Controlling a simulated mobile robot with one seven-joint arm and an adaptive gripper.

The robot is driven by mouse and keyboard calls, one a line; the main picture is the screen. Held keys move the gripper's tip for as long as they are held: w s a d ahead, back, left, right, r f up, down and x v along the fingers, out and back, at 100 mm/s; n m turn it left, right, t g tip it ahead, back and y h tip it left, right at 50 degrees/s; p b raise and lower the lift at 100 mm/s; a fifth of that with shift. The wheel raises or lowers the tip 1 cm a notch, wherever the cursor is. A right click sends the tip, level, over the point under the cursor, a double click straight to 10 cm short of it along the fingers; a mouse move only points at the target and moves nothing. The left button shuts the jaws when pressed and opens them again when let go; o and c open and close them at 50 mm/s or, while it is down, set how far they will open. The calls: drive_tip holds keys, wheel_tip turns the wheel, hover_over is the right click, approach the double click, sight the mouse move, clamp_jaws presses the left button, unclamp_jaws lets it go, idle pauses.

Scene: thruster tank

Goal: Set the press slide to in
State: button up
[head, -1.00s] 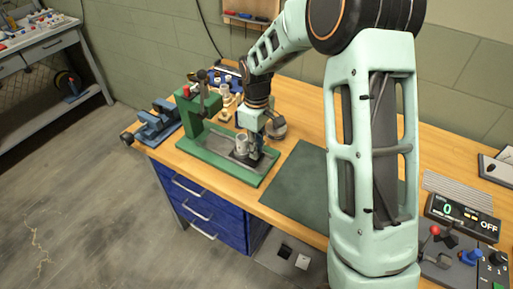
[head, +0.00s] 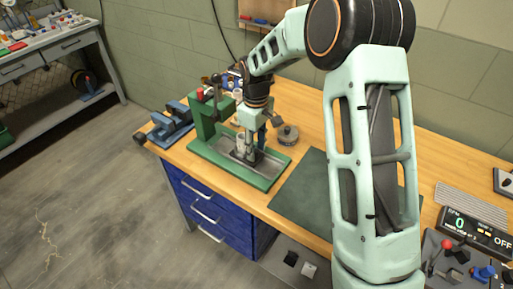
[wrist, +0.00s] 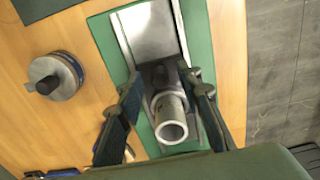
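The green press (head: 208,120) stands on the wooden bench, its column at the left and its flat base reaching right. On its metal rail (wrist: 150,35) sits the press slide, a dark block (wrist: 160,76) beside an upright grey tube (wrist: 171,130); the tube also shows in the head view (head: 240,143). My gripper (wrist: 159,78) comes down over the rail, a finger on each side of the dark block. The fingertips look close against it, though exact contact is hard to see. Bare rail shows at the end away from the column. My gripper partly hides the slide in the head view (head: 254,150).
A round grey metal piece (head: 286,135) stands behind the press base, and a blue vise (head: 171,124) is to its left. A dark green mat (head: 305,195) lies clear to the right. A control panel (head: 460,260) is at the far right.

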wheel_tip(320, 180, up, 12)
idle(0.6)
drive_tip(key=shift+c, duration=0.3)
